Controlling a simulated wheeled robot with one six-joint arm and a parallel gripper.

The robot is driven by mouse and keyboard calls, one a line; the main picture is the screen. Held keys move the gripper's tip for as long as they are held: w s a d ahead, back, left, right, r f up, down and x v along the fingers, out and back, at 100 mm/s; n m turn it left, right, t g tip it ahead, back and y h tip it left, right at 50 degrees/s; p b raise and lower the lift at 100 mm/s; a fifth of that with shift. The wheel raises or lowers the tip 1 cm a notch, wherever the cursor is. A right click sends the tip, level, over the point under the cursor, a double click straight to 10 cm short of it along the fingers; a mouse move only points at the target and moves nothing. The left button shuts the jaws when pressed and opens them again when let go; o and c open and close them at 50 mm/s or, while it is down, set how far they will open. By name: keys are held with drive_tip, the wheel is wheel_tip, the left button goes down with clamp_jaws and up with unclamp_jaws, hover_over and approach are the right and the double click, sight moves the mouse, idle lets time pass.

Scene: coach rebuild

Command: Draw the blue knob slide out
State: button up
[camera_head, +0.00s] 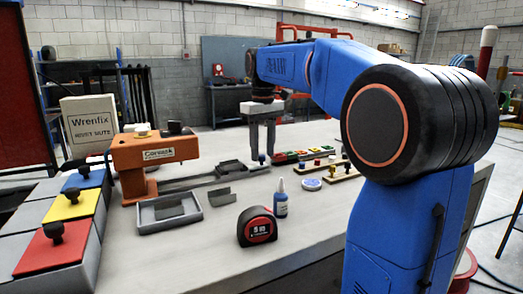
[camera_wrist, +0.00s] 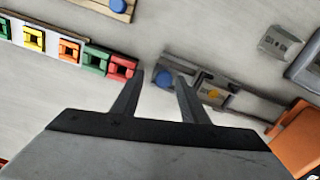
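A small blue knob (camera_wrist: 162,76) shows between the fingertips of my gripper (camera_wrist: 160,76) in the wrist view. In the head view the blue knob (camera_head: 262,158) shows low between the finger ends of my gripper (camera_head: 262,151). The fingers point down and are open, one to each side of the knob. I cannot tell whether either finger touches it. Another blue knob (camera_wrist: 117,5) is on a wooden board at the wrist view's top edge.
An orange machine (camera_head: 155,155) stands left of the rail. A grey tray (camera_head: 168,212), a tape measure (camera_head: 257,226) and a blue bottle (camera_head: 280,198) stand in front. Coloured blocks (camera_head: 302,154) sit beside my gripper. Blue, yellow and red plates (camera_head: 60,248) with black knobs line the left.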

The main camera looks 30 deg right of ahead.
wheel_tip(320, 180, up, 17)
drive_tip(key=shift+r, duration=0.15)
idle(0.7)
idle(0.4)
